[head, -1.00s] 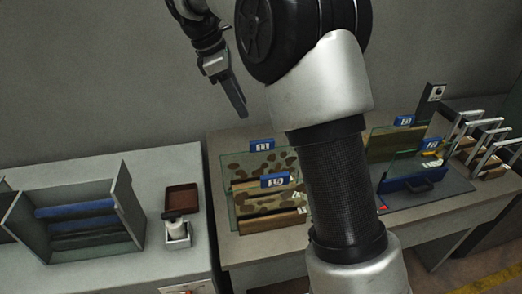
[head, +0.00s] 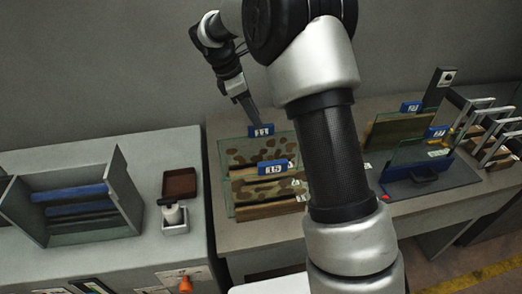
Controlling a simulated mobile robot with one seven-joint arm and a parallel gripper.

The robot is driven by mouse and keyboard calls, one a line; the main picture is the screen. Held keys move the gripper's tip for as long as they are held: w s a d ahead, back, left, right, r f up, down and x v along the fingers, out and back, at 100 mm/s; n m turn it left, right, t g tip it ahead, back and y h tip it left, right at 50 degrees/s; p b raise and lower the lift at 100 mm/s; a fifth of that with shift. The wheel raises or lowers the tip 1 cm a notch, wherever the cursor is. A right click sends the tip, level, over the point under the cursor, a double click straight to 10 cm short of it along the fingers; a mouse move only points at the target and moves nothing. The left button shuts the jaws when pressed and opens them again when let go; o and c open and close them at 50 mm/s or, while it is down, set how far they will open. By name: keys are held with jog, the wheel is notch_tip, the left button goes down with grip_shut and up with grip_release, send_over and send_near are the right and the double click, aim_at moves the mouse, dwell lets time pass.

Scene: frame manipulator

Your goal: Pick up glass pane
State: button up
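Several glass panes stand on edge on the table. A pane (head: 234,148) with a blue tag "11" (head: 261,130) stands at the back left, in front of a brown-spotted board. A second pane with a blue tag "15" (head: 272,167) stands in front of it. Another glass pane (head: 408,152) stands at the right by a blue handled block (head: 415,181). My gripper (head: 252,110) points down just above the tag "11", close to the pane's top edge. Whether it touches the tag, and whether its fingers are open, I cannot tell. My arm hides the middle of the table.
An open grey rack (head: 128,190) with blue and dark slats stands on the left bench. A brown box (head: 180,183) and a small white container (head: 175,219) are beside it. Metal-handled frames (head: 480,101) stand at the far right.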

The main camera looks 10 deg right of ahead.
jog(key=shift+x, duration=2.8)
jog(key=shift+c, duration=0.2)
grip_shut()
jog(key=shift+r, duration=0.1)
